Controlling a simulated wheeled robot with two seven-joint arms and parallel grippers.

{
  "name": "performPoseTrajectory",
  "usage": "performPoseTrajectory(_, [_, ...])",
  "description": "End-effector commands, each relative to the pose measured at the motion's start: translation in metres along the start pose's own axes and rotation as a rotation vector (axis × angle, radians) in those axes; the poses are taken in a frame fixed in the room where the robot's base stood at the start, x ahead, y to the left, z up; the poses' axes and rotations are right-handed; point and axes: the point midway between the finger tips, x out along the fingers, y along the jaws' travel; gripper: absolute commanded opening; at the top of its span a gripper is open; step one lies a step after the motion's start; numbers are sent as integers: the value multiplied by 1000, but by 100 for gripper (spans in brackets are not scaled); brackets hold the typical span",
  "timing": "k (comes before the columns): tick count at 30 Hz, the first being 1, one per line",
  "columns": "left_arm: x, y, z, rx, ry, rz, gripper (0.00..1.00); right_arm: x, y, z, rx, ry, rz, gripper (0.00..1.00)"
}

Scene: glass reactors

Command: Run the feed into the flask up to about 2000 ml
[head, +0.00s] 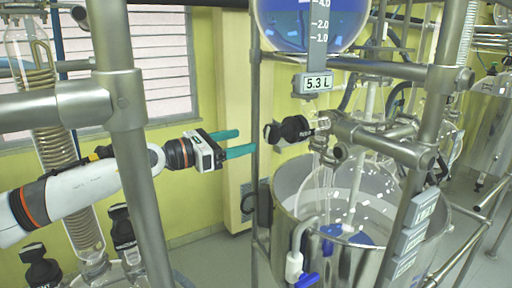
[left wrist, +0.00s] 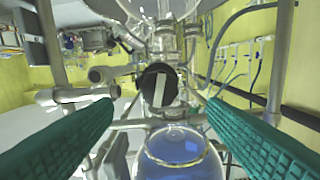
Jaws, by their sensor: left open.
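My right gripper is not seen.
A steel upright (head: 254,170) stands close by my left fingertips. A thick post (head: 131,150) crosses in front of my left arm. The steel bath (head: 340,258) has a blue-handled tap (head: 307,280) at its front. Coiled glassware (head: 50,130) stands at the left.

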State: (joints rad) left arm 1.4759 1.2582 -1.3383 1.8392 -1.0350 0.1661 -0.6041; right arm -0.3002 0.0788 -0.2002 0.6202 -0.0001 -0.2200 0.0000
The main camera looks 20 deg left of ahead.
Motion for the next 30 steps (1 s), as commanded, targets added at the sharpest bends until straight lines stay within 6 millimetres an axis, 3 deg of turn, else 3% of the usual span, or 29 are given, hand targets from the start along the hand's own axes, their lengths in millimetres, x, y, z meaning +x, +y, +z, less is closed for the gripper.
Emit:
performPoseTrajectory(1, [-8, 0, 5, -1, 0, -1, 67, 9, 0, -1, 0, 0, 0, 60])
performPoseTrajectory(6, [-23, 0, 2, -1, 0, 0, 67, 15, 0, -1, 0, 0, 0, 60])
performPoseTrajectory(19, [-22, 4, 1, 24, 2, 15, 67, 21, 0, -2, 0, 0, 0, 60])
performPoseTrajectory(23, [-8, 19, 2, 152, 10, 67, 67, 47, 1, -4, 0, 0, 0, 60])
performPoseTrajectory(27, [4, 33, -1, 362, 22, 109, 67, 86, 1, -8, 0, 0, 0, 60])
performPoseTrajectory(30, [6, 31, -1, 484, 25, 96, 67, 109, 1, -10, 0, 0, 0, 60])
